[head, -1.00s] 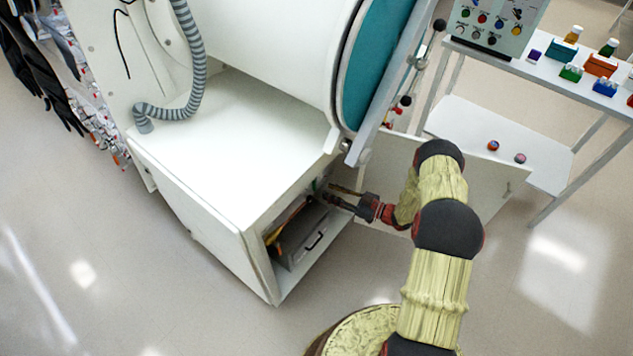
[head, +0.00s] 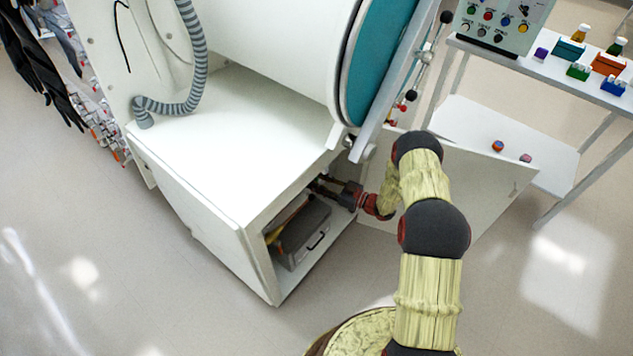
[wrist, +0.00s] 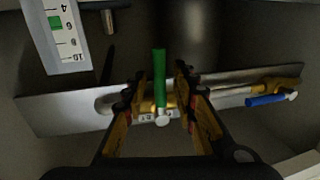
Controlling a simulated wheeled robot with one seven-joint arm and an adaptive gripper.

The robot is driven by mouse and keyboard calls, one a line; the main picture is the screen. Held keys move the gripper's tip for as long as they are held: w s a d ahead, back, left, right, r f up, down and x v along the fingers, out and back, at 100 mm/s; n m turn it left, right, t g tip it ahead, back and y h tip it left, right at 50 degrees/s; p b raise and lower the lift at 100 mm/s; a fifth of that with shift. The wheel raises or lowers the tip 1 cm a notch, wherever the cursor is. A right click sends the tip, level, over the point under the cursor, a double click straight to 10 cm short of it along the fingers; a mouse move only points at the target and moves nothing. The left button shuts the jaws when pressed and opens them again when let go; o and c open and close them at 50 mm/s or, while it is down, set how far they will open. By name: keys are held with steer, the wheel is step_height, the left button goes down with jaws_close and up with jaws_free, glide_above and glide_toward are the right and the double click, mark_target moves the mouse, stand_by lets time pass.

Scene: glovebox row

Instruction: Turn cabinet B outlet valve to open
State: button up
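In the wrist view a green valve handle (wrist: 159,72) points up from a brass valve on a metal rail or pipe. A blue handle (wrist: 266,100) lies nearly level along the same line at the right. My gripper (wrist: 158,80) is open, one finger on each side of the green handle, with gaps showing at both sides. A small label by the green valve is partly hidden and unreadable. In the head view my gripper (head: 326,186) reaches into the open front of the white cabinet (head: 190,215); its fingertips are in shadow and the valves are hidden.
A grey case (head: 303,232) sits on the cabinet floor below my gripper. The open cabinet door (head: 485,195) stands behind my arm. A scale plate (wrist: 62,35) with a green mark hangs at upper left in the wrist view. The floor ahead is clear.

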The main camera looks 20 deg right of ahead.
steer(key=shift+c, duration=0.9)
jaws_close()
